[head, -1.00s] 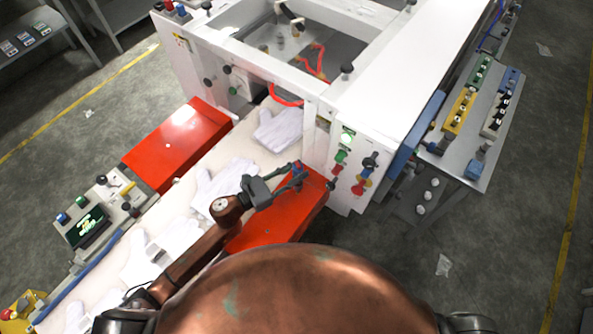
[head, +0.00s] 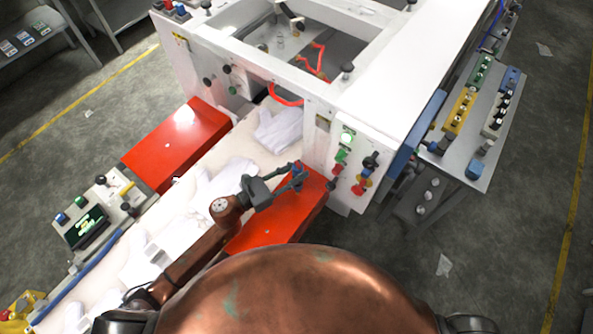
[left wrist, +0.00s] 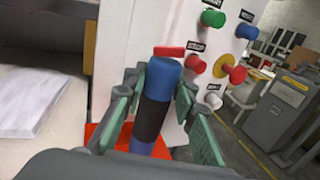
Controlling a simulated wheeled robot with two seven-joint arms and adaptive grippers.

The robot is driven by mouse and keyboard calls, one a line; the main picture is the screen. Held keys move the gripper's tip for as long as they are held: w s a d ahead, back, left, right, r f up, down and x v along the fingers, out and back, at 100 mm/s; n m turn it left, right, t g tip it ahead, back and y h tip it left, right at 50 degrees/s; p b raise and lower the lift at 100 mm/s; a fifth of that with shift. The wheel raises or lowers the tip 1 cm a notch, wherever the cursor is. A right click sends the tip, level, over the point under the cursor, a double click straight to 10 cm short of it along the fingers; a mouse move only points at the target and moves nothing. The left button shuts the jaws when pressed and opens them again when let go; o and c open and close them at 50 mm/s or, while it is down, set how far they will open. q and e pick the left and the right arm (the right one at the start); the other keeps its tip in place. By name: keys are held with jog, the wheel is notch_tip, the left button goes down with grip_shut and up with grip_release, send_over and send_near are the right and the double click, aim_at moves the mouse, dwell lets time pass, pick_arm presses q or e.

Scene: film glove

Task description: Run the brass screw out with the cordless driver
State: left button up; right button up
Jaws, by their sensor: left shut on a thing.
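The cordless driver (left wrist: 151,118) is an upright blue cylinder with a black band and a red top. It stands between the two green-grey fingers of my left gripper (left wrist: 160,88), which is shut on it. In the head view the left gripper (head: 298,178) holds the driver over the near red panel, close to the white machine's corner. Only a bit of the driver's blue and red shows there. I cannot make out the brass screw in either view. My right gripper is out of view.
The white machine (head: 400,85) stands just beyond the gripper, with coloured knobs (head: 346,140) on its face. White gloves (head: 278,130) lie on the pale belt (head: 215,160). Red panels (head: 178,143) flank the belt.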

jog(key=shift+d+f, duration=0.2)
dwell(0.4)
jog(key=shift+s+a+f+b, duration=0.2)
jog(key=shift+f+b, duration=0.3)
jog(key=shift+b, duration=0.15)
dwell(0.5)
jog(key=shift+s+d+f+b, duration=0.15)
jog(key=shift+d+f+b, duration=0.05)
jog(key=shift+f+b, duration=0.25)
dwell(0.9)
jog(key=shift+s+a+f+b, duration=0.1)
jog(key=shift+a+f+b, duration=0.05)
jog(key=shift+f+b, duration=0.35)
dwell(4.4)
